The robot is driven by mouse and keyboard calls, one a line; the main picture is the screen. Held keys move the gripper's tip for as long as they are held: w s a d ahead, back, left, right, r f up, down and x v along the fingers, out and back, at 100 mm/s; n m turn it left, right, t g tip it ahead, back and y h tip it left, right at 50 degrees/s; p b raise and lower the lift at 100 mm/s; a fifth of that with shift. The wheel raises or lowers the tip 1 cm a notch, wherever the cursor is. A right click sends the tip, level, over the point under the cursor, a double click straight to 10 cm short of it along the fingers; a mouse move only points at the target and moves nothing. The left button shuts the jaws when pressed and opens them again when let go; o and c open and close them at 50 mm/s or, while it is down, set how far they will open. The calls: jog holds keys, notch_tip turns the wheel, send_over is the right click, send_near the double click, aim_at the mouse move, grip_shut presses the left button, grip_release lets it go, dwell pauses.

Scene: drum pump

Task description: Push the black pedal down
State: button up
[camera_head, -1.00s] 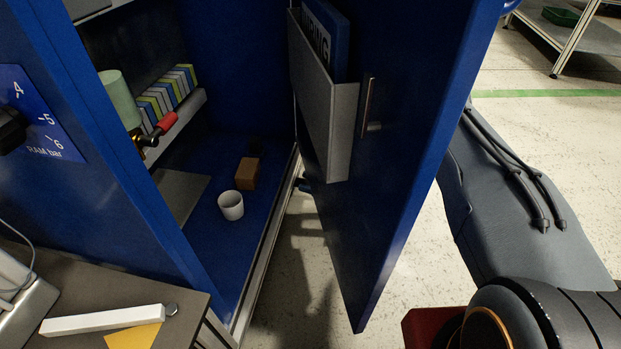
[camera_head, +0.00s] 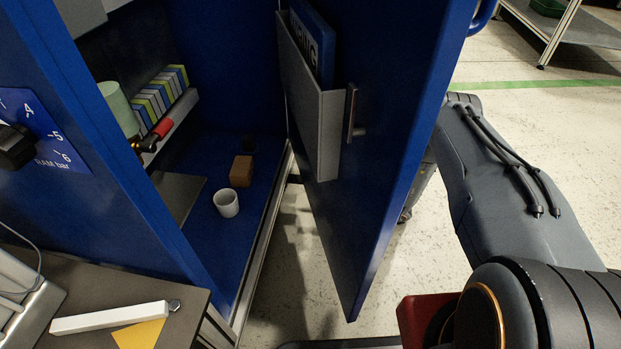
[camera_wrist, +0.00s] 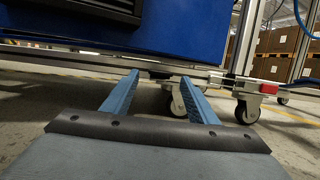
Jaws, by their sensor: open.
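I cannot make out the black pedal for certain in either view. In the wrist view my gripper (camera_wrist: 161,76) is low over the floor, its two blue fingers apart with nothing held between them. Beyond the fingertips is the underside of a blue cabinet (camera_wrist: 185,30). A small dark piece shows near the fingertips under its lower edge, but I cannot tell what it is. In the head view my gripper is out of sight.
The blue cabinet door (camera_head: 390,150) stands open. Inside are a white cup (camera_head: 226,203) and a brown block (camera_head: 241,171). A bench (camera_head: 195,300) is at lower left. Casters (camera_wrist: 190,98) and a red piece (camera_wrist: 268,88) are near the right finger.

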jog(key=s+d+p, duration=0.2)
jog(key=d, duration=0.8)
jog(key=shift+c, duration=0.3)
